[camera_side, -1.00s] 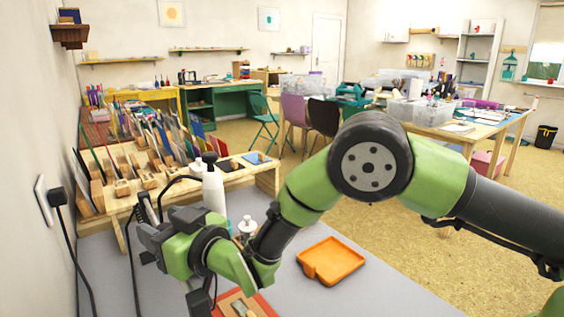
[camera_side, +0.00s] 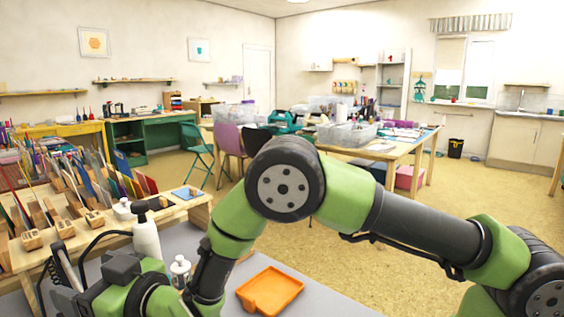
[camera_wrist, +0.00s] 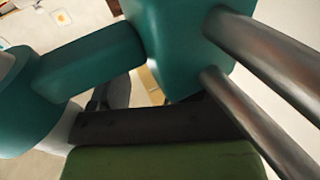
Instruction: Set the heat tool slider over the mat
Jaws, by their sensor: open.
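My gripper (camera_side: 68,272) is at the lower left of the side view, beside the grey worktop; its lower parts are cut off by the frame edge. Its jaws are open, and I see nothing clearly held. In the wrist view, a large teal body (camera_wrist: 180,45) with a thick teal arm-like part fills the upper middle, very close to the lens. Two shiny metal rods (camera_wrist: 265,60) cross the right. I cannot tell whether the teal body is the heat tool. I cannot make out its slider or the mat in the present frames.
An orange tray (camera_side: 270,290) lies on the grey worktop (camera_side: 215,303). A white bottle with a black top (camera_side: 147,238) and a smaller clear bottle (camera_side: 181,270) stand near my gripper. A wooden rack (camera_side: 75,215) with coloured sheets is at the left.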

